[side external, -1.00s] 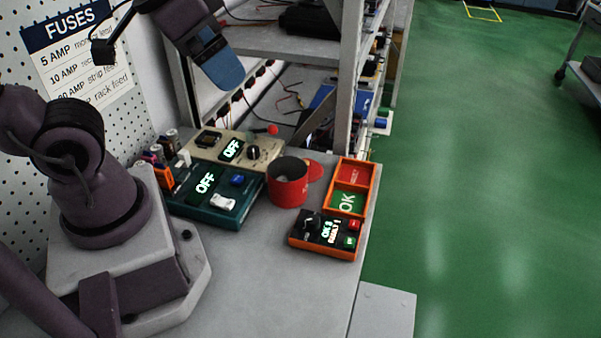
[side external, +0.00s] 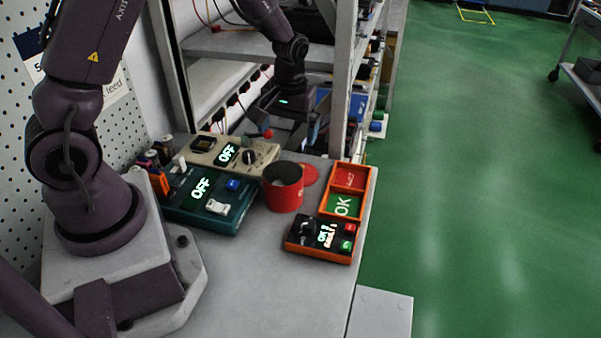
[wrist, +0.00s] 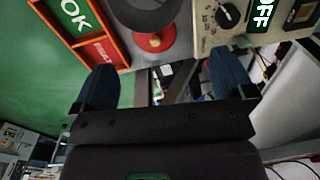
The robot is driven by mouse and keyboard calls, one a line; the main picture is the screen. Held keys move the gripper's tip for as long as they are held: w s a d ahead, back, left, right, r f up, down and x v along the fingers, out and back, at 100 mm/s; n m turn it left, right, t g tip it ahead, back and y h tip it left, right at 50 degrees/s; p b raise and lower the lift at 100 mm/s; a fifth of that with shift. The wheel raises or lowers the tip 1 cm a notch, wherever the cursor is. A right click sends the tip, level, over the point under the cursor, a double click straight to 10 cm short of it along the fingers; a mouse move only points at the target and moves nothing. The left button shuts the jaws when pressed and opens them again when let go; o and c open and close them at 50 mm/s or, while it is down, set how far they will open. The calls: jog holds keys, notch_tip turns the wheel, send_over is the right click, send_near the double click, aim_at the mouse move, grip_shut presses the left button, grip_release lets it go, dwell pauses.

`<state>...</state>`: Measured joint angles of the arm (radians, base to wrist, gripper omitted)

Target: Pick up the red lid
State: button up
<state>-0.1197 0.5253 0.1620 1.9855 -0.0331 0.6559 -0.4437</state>
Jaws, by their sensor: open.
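The red lid (side external: 310,174) is a flat round disc lying on the grey bench, just behind and right of the red mug (side external: 284,190). In the wrist view the lid (wrist: 155,43) shows a small pale spot, and the dark mug (wrist: 147,14) covers part of it. My gripper (side external: 288,124) is open and empty, above the far edge of the bench and beyond the lid. In the wrist view its two blue fingers (wrist: 163,70) are spread wide, with the lid ahead of the gap between them.
An orange two-part tray (side external: 322,204), marked OK in one compartment, stands right of the lid. A teal OFF box (side external: 240,213) and a beige OFF box (side external: 262,158) stand left. A shelf rack (side external: 345,85) rises close behind my gripper. A black-and-orange box (side external: 330,257) sits in front.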

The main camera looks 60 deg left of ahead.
aim_at(311, 175)
jog(key=w+a+f+n, duration=0.1)
jog(key=f, duration=0.3)
jog(key=w+a+f+n, duration=0.1)
jog(key=w+f, duration=0.1)
jog(key=f, duration=0.3)
jog(key=w+f+t, duration=0.1)
jog(key=f, duration=0.4)
jog(key=shift+w+a+n+y, duration=0.25)
jog(key=shift+a+n+y, duration=0.05)
jog(key=shift+a+n, duration=0.1)
jog(key=shift+r, duration=0.1)
jog(key=shift+c, duration=0.2)
jog(key=c, duration=1)
jog(key=shift+c, duration=0.2)
